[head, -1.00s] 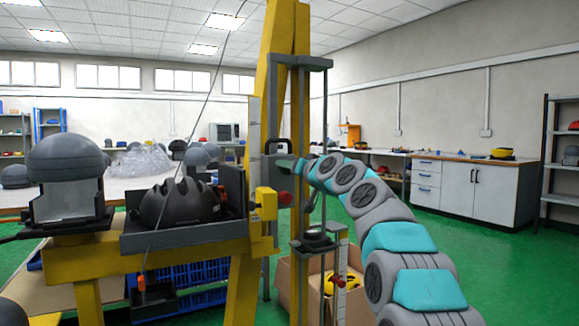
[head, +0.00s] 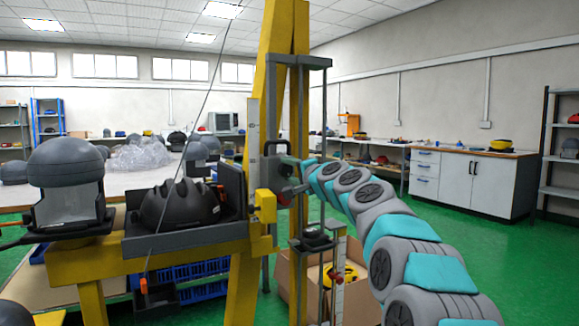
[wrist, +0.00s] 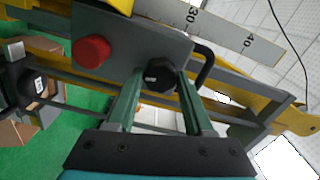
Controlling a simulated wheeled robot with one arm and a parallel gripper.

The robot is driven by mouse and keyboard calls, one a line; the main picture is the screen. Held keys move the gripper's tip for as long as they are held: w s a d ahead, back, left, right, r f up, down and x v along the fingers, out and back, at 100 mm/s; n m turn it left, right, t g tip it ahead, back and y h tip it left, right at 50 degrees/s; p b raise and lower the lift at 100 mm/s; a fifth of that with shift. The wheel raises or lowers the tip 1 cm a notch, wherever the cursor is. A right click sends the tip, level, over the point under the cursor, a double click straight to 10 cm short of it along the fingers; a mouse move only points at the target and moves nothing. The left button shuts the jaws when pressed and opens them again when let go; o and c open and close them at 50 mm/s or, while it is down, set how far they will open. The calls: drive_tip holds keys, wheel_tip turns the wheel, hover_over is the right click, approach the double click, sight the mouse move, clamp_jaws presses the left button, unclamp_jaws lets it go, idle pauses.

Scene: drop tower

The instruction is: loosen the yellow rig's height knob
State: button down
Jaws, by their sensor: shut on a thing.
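The yellow rig (head: 273,38) stands in the middle of the head view, with a grey carriage on its upright. In the wrist view, a black knob (wrist: 160,74) sticks out of the grey carriage plate (wrist: 125,45). My gripper (wrist: 161,82) has its two green fingers on either side of this knob, closed on it. A red knob (wrist: 91,51) is on the same plate, left of my fingers and clear of them. In the head view, my gripper (head: 296,176) is at the carriage, and the black knob is hard to make out there.
A black helmet (head: 180,205) lies in the grey tray left of the upright. A grey headform (head: 68,165) stands further left. A thin cable crosses in front of the tray. A black handle (wrist: 205,65) is close to the right finger. A cardboard box (head: 360,295) sits below.

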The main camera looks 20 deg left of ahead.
drive_tip(key=shift+m+p, duration=0.55)
drive_tip(key=shift+m, duration=0.75)
drive_tip(key=shift+c, duration=1.5)
unclamp_jaws()
drive_tip(key=b+v, duration=0.2)
drive_tip(key=v, duration=0.5)
drive_tip(key=shift+s+d, duration=0.25)
drive_tip(key=shift+d, duration=0.05)
